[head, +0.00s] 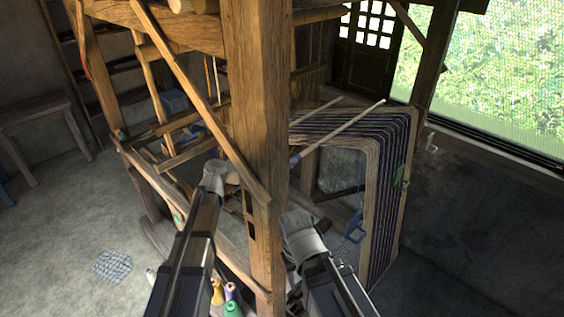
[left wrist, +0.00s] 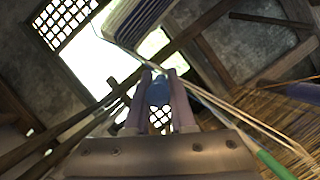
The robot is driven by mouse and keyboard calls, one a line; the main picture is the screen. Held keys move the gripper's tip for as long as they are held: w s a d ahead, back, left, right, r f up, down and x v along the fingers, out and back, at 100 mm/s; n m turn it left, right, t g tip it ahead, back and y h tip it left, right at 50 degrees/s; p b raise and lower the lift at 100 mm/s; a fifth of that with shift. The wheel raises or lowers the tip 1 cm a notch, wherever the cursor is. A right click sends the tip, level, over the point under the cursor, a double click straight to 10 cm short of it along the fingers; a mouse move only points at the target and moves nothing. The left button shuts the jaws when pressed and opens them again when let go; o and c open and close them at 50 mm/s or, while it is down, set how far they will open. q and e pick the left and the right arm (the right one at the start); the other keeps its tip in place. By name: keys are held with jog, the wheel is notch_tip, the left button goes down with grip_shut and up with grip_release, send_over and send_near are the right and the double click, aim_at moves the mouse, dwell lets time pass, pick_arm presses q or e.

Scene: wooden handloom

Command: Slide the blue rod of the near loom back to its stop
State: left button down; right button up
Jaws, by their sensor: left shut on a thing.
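The near loom is a big wooden frame with a thick post (head: 258,130) in front. A pale rod (head: 345,124) with a blue end (head: 296,159) slants across beside the dark striped warp (head: 392,150); the post hides what lies left of the blue end. My left gripper (head: 230,176) reaches in at the post, its fingertips partly hidden. In the left wrist view its two fingers (left wrist: 161,80) are shut on a blue piece (left wrist: 158,93), which looks like the blue rod. My right arm (head: 303,238) is right of the post; its fingers cannot be made out.
A diagonal wooden brace (head: 190,85) crosses just above my left gripper. A second pale rod (head: 318,108) lies behind the first. Coloured spools (head: 231,293) stand low by the post. A wooden bench (head: 37,108) is at the left, and the floor there is mostly free.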

pick_arm(q)
jog(key=c, duration=0.8)
grip_release()
jog(key=shift+s+d, duration=0.2)
jog(key=shift+o, duration=0.2)
jog(key=shift+a, duration=0.1)
jog(key=shift+r, duration=0.1)
jog(key=p+v, duration=0.1)
jog(key=v, duration=0.6)
jog(key=shift+s+a+p, duration=0.15)
jog(key=shift+a+p, duration=0.15)
